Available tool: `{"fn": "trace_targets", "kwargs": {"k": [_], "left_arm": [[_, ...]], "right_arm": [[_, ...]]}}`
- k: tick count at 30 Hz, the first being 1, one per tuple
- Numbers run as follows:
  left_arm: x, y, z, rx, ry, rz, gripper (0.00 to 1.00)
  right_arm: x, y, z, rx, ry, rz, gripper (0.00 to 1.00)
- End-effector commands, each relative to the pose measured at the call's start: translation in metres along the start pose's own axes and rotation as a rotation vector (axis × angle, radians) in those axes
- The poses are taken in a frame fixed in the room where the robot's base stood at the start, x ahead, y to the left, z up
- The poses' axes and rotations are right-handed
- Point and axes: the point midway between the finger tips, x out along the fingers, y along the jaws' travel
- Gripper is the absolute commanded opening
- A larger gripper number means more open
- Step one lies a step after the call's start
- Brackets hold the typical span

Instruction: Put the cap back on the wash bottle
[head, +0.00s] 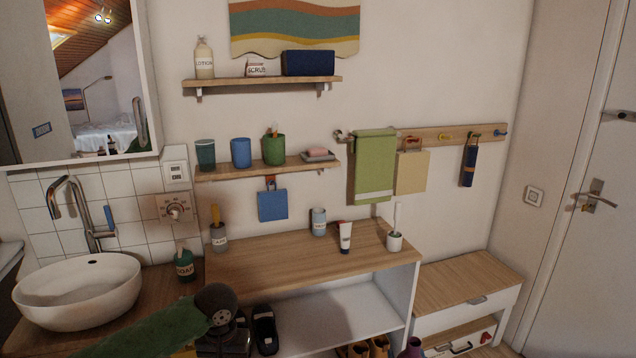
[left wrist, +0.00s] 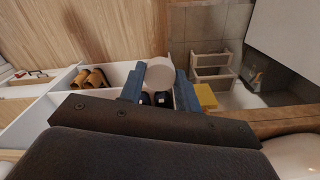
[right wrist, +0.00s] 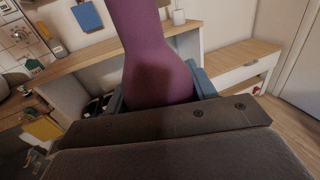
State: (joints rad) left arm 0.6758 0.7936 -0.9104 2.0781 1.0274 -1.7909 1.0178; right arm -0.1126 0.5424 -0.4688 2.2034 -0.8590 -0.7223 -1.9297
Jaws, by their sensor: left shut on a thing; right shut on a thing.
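A purple wash bottle (right wrist: 158,50) fills the middle of the right wrist view. My right gripper (right wrist: 162,92) is shut around its wide lower body, and its narrower neck runs out of the top of that view. The bottle's dark-rimmed upper end (head: 413,348) shows at the bottom edge of the head view. My left gripper (left wrist: 160,88) is shut on a pale round cap (left wrist: 160,73), with a blue finger on either side. The cap and bottle are apart. In the head view the left wrist (head: 222,325) is low, in front of the cabinet; the cap does not show there.
A wooden-topped cabinet (head: 275,255) holds a toothbrush cup (head: 394,241), a tube (head: 345,237) and jars; shoes (head: 265,330) stand inside. The sink (head: 78,292) is at left, a low drawer bench (head: 465,277) at right. A small stool (left wrist: 213,68) stands on the floor.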

Motion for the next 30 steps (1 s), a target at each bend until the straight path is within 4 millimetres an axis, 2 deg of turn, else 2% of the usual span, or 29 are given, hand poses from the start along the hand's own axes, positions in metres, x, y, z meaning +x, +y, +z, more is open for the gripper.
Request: {"fn": "trace_targets", "kwargs": {"k": [3,7,23,30], "left_arm": [[0.005,0.000,0.004,0.000,0.001,0.001,0.12],[0.008,0.000,0.006,0.000,0.001,0.001,0.12],[0.008,0.000,0.006,0.000,0.001,0.001,0.12],[0.008,0.000,0.006,0.000,0.001,0.001,0.12]], "right_arm": [[-0.009,0.000,-0.013,0.001,0.002,0.001,0.15],[-0.013,0.000,-0.017,0.000,-0.001,0.000,0.15],[-0.013,0.000,-0.018,0.001,-0.001,0.001,0.15],[-0.003,0.013,-0.016,-0.001,-0.003,0.061,0.15]]}}
